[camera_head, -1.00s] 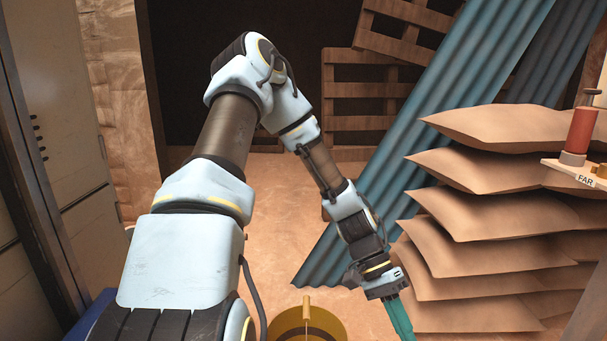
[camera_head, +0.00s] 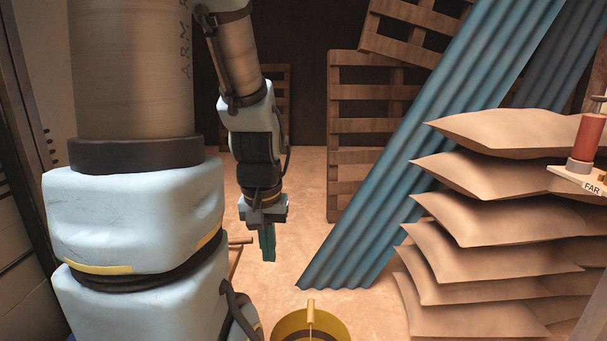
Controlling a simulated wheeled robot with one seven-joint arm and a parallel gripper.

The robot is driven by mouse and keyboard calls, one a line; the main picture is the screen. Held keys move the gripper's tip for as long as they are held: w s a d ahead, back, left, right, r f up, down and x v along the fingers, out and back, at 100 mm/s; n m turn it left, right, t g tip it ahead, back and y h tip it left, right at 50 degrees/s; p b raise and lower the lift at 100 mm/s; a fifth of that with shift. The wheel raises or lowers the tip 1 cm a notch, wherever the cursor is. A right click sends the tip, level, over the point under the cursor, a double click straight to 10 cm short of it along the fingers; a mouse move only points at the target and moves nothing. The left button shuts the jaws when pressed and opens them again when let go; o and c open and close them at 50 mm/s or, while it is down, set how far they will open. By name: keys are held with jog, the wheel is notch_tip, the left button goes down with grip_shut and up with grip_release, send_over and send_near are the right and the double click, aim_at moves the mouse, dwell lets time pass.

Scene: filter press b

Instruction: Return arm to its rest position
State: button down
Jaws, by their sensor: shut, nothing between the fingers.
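My arm rises large along the left of the head view, bends above the top edge of the picture, and its forearm hangs down near the centre-left. My gripper (camera_head: 267,243) is at the lower end of the forearm, with teal fingers pointing down. The fingers are shut with nothing between them. The gripper hangs in front of the floor, apart from the sacks and the corrugated sheet. The upper bend of the arm is out of view.
A stack of brown sacks (camera_head: 500,215) stands at the right, with a red cylinder (camera_head: 588,137) on a plate labelled FAR (camera_head: 578,180). A blue corrugated sheet (camera_head: 430,150) leans by wooden pallets (camera_head: 365,125). A yellow bucket (camera_head: 345,325) is at the bottom. Floor (camera_head: 300,215) shows behind the gripper.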

notch_tip(320, 180, up, 16)
jog(key=p, duration=1.4)
